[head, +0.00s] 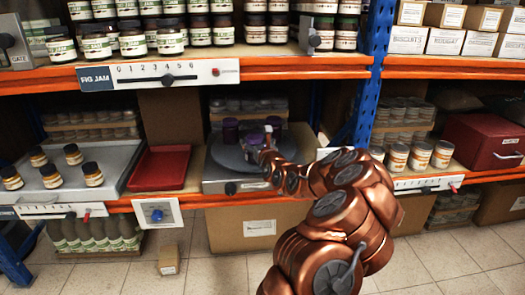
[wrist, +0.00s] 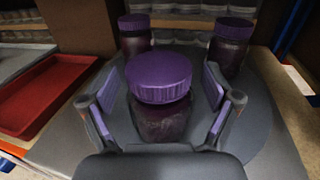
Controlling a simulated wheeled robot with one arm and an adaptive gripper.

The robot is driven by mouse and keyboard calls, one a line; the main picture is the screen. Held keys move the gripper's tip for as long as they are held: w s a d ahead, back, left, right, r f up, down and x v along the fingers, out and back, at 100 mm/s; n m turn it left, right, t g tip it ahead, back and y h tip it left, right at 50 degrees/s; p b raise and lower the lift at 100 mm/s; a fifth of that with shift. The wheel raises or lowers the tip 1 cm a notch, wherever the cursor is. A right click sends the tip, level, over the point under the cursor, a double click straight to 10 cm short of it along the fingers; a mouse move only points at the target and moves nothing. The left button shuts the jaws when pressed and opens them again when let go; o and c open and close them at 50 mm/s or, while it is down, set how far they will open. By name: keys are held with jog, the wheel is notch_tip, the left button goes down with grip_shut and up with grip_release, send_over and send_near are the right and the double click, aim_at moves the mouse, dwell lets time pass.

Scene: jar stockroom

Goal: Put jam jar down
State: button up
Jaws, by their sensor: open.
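A jam jar (wrist: 162,118) with a purple lid and dark contents stands upright between the fingers of my gripper (wrist: 158,88) in the wrist view. The fingers are open, with a gap showing on each side of the jar. The jar appears to stand on a grey round turntable (wrist: 252,128), though its base is partly hidden by my gripper. Two more purple-lidded jars, a left one (wrist: 134,38) and a right one (wrist: 231,45), stand behind it. In the head view, my gripper (head: 264,148) is over the turntable (head: 228,158) and partly covers the jars.
A red tray (head: 160,168) lies left of the turntable. A grey platform (head: 115,165) with several dark-lidded jars is further left. The upper shelf beam (head: 270,68) runs above the turntable.

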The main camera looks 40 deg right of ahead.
jog(key=p+v, duration=0.2)
jog(key=v, duration=0.9)
jog(key=shift+a, duration=0.1)
